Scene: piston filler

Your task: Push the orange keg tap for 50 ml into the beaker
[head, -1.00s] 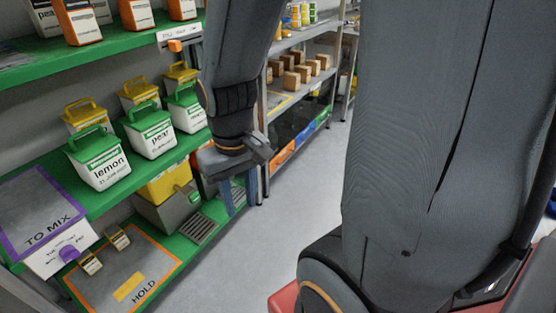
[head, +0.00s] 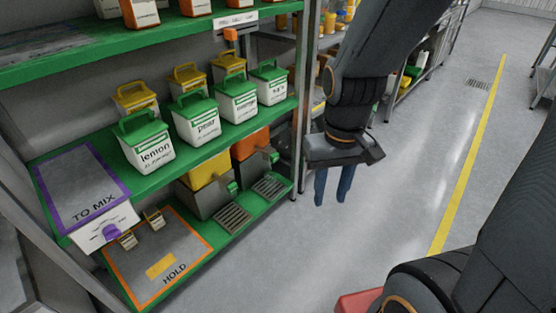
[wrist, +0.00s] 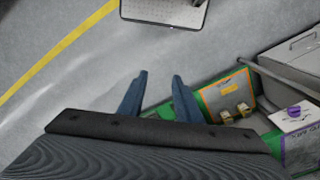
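The orange keg (head: 250,143) stands on the lower green shelf at its right end, beside a yellow keg (head: 209,170). A small tap (head: 273,157) shows at the front of the orange keg's grey stand, above a slotted drip tray (head: 270,186). I cannot make out a beaker in either view. My gripper (head: 333,185) hangs over the aisle to the right of the shelf, fingers downward, apart from the keg. Its blue fingers are spread with nothing between them, as the wrist view (wrist: 156,92) also shows.
The grey shelf post (head: 304,90) stands between the orange keg and my gripper. Labelled tubs (head: 198,122) line the middle shelf. The HOLD mat (head: 190,240) and TO MIX mat (head: 75,190) lie at left. The aisle floor (head: 420,150) is clear.

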